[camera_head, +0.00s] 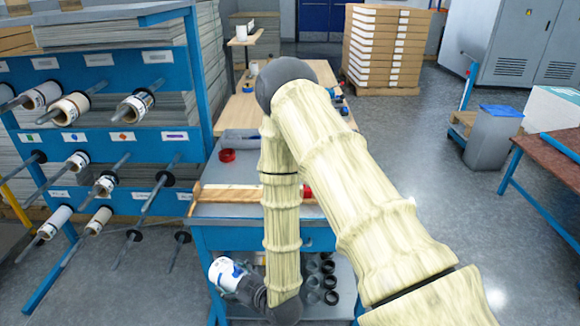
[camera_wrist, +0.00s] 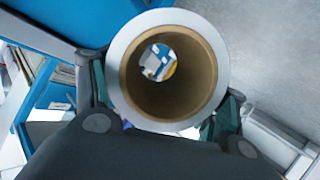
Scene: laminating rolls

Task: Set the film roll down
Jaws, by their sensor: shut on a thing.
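The film roll (camera_wrist: 166,102) fills the middle of the wrist view, seen end-on. It has a pale grey-white rim and a hollow tan cardboard core. My gripper (camera_wrist: 162,96) is shut on it, with a finger on each side of the roll. In the head view the roll (camera_head: 223,271) shows small, white with blue, at the end of my lowered arm beside the left front of the blue work table (camera_head: 200,238). My gripper is dark there, and its fingers are hard to make out. The roll is in the air, apart from the tabletop.
A blue rack (camera_head: 100,143) at left carries several rolls on projecting rods. A wooden board (camera_head: 228,193) and a red ring (camera_head: 227,155) lie on the work table. Several dark rings (camera_head: 329,267) sit on its lower shelf.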

